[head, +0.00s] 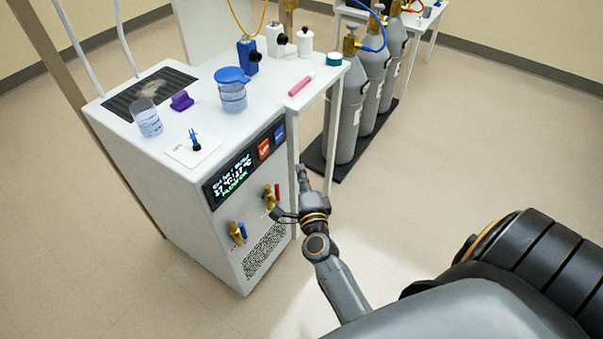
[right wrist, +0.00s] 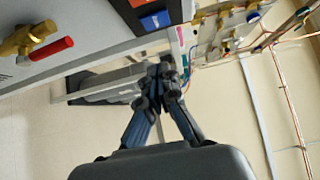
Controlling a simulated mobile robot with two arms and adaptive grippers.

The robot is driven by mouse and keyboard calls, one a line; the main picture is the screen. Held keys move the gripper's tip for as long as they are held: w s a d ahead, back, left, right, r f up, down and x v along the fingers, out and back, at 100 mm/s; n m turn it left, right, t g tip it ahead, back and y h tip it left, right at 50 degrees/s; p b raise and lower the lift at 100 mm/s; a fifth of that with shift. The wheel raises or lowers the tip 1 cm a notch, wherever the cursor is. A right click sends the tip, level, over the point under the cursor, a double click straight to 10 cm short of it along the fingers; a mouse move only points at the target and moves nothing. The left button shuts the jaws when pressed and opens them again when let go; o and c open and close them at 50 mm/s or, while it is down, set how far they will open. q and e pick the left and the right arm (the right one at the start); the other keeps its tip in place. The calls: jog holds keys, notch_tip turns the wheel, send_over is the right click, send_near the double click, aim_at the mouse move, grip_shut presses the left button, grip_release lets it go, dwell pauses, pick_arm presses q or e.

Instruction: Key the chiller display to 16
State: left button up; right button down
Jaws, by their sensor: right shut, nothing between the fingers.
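The chiller (head: 180,190) is a white cabinet at the left of the head view. Its black display (head: 232,178) is on the front face and appears to read 17 °C twice, with a green line below. Right of the digits are an orange-red button (head: 264,149) and a blue button (head: 279,133). In the right wrist view the blue button (right wrist: 156,20) shows at the top, with part of the orange-red one (right wrist: 137,2) beside it. My right gripper (head: 301,168) is shut and empty, in front of the panel, right of and below the buttons in the picture, apart from them. My left gripper is not in view.
Brass valves (head: 237,232) stick out below the display. Grey gas cylinders (head: 343,110) stand behind. The floor at right is clear.

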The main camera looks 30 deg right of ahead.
aim_at(279, 135)
jog(key=w+d+n+g+y+p, duration=0.1)
jog(key=d+n+p, duration=0.1)
jog(key=n, duration=1)
jog(key=w+d+n+g+y+p, duration=0.1)
jog(key=d+n, duration=0.4)
jog(key=n, duration=0.7)
jog(key=w+p, duration=0.1)
jog(key=p, duration=0.1)
jog(key=shift+r+g+p, duration=0.3)
jog(key=shift+g, duration=0.1)
jog(key=shift+w, duration=0.1)
jog(key=w+a+b, duration=0.3)
jog(key=w, duration=0.5)
jog(key=shift+a+b, duration=0.25)
jog(key=shift+b, duration=0.15)
jog(key=shift+w, duration=0.1)
